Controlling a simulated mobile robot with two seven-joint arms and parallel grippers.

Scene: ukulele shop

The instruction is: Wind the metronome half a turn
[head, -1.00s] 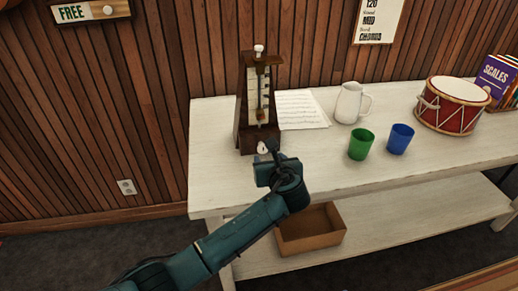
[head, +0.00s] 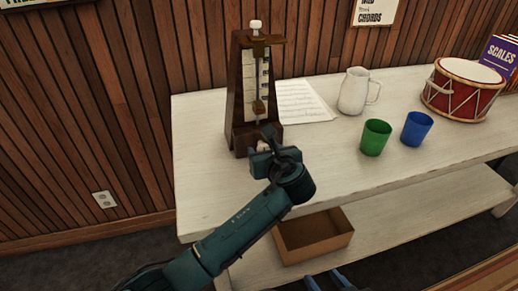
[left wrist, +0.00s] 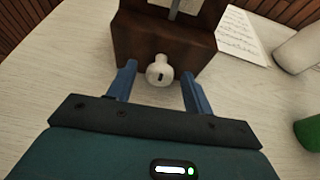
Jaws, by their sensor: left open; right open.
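The dark wooden metronome (head: 238,95) stands upright at the left end of the white table. Its pale winding key (left wrist: 160,70) sticks out low on its front face in the left wrist view, with a dark slot in its end. My left gripper (head: 268,143) is at the metronome's base in the head view. In the left wrist view its blue fingers (left wrist: 158,82) are open, one on each side of the key, with gaps on both sides. In the head view the gripper mostly hides the key. My right gripper (head: 326,280) shows only its blue fingertips at the bottom edge, open and empty.
Sheet music (head: 303,101) lies right of the metronome. A white pitcher (head: 352,92), green cup (head: 375,138), blue cup (head: 416,129) and red drum (head: 460,92) stand farther right. A cardboard box (head: 315,238) sits on the lower shelf. The table front is clear.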

